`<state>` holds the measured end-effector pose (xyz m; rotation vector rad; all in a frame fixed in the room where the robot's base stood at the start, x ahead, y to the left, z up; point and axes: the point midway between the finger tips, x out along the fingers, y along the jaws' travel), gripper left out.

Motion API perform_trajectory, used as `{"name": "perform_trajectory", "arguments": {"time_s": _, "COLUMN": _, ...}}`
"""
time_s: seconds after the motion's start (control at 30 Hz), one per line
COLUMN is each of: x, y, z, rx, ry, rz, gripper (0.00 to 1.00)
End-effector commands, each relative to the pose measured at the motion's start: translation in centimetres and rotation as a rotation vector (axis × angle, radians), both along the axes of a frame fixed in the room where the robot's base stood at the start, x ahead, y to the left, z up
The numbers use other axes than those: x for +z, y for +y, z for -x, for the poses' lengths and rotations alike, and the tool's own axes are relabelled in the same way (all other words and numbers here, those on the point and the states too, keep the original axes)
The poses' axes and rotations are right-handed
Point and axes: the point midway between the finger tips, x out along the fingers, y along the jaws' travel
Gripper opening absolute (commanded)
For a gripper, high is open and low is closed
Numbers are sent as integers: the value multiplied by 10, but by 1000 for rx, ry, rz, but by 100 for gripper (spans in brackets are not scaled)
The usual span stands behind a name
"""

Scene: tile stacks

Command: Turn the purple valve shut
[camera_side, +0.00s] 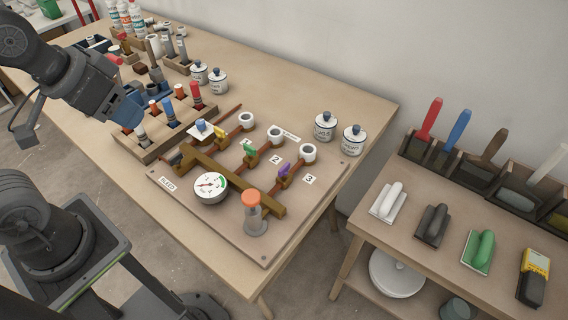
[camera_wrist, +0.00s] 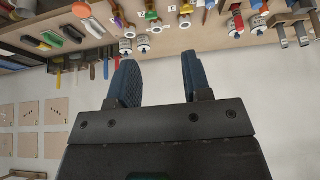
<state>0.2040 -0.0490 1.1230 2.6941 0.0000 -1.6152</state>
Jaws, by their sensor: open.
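The purple valve (camera_side: 285,169) sits on the brown branch pipe to the white outlet marked 3 (camera_side: 308,152); its handle appears to lie along the pipe. The green valve (camera_side: 250,151) and yellow valve (camera_side: 220,132) are on the neighbouring branches; their handles appear to lie across their pipes. My gripper (camera_side: 132,113) is up and left of the valve board, well apart from the purple valve. In the wrist view my gripper (camera_wrist: 158,65) has its two blue fingers spread, with nothing between them. The purple valve (camera_wrist: 118,20) is small near the top there.
The board (camera_side: 170,203) carries a round gauge (camera_side: 210,187) and an orange-topped part (camera_side: 252,212) near the purple valve. Lidded jars (camera_side: 325,125) stand behind the outlets. A wooden rack (camera_side: 165,135) with coloured pieces lies left of the board. A second table with tools is at right.

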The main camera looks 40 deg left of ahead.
Motion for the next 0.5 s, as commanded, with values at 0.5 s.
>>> {"name": "perform_trajectory", "arguments": {"time_s": 0.5, "x": 4, "y": -53, "z": -118, "rx": -15, "ry": 247, "rz": 36, "gripper": 35}}
